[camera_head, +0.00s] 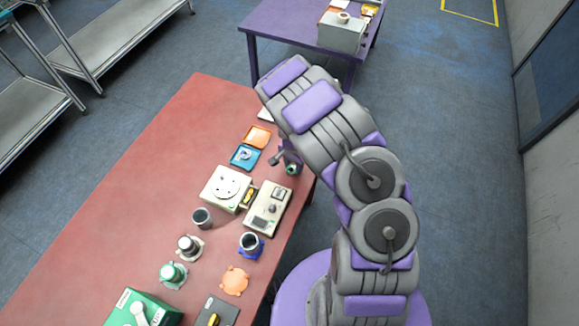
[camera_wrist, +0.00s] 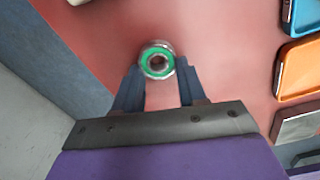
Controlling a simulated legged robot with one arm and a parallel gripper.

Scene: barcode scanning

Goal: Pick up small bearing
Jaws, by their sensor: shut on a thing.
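The small bearing (camera_wrist: 157,60), a metal ring with a green face, is between the tips of my gripper (camera_wrist: 157,72) in the wrist view. My gripper is shut on it, with one dark finger on each side. The red table surface lies behind it. In the head view my gripper (camera_head: 290,163) is by the table's right edge, and the bearing's green face (camera_head: 292,169) shows small there. My arm hides part of that area.
The red table (camera_head: 130,190) carries a blue tray (camera_head: 245,157) and an orange tray (camera_head: 257,137) near the gripper. A white device (camera_head: 227,189), a beige device (camera_head: 268,209) and several small parts stand nearer. A purple table (camera_head: 285,30) stands beyond. The table's left side is clear.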

